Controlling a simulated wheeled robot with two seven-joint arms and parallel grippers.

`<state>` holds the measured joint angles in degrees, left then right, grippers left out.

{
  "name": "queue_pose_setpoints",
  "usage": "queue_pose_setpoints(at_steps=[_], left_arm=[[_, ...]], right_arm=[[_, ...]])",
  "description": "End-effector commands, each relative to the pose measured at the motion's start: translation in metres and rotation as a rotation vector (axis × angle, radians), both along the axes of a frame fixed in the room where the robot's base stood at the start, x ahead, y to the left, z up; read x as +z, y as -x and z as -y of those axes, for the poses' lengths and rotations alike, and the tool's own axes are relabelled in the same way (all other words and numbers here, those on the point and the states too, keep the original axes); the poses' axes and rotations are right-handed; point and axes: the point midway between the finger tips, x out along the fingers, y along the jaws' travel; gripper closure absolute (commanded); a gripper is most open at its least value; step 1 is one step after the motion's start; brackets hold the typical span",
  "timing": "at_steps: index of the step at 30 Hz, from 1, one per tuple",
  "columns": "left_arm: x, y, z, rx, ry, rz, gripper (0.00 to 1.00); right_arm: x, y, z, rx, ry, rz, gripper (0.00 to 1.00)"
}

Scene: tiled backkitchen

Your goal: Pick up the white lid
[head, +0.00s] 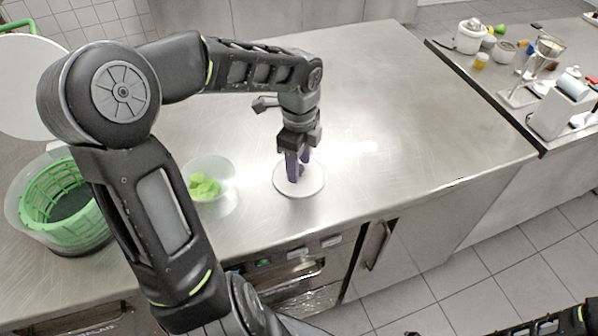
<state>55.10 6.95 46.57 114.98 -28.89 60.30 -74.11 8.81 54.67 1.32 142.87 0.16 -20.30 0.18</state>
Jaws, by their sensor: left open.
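The white lid (313,186) is a round white disc lying flat on the steel counter, near its front edge, in the head view. My left gripper (298,172) points straight down over the middle of the lid. Its purple-tipped fingers are open and sit around the lid's centre, where they hide part of it, including any knob. I cannot tell whether the fingers touch the lid. My right gripper is not in view.
A clear bowl (226,198) with green pieces (203,187) stands just left of the lid. A green basket (62,197) stands at the far left. The counter (420,110) is clear to the right. A second counter at the right holds a scale and other kitchen items.

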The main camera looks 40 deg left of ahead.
Motion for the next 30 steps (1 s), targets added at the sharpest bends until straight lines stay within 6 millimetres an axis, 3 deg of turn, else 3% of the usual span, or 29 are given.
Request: queue_pose_setpoints(at_steps=[18, 30], left_arm=[[-0.0013, -0.0003, -0.0002, 0.001, 0.000, 0.001, 0.52], [-0.0012, -0.0003, -0.0001, 0.001, 0.000, 0.001, 0.85]], right_arm=[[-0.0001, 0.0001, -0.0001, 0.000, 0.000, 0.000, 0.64], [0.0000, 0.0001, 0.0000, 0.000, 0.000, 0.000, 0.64]])
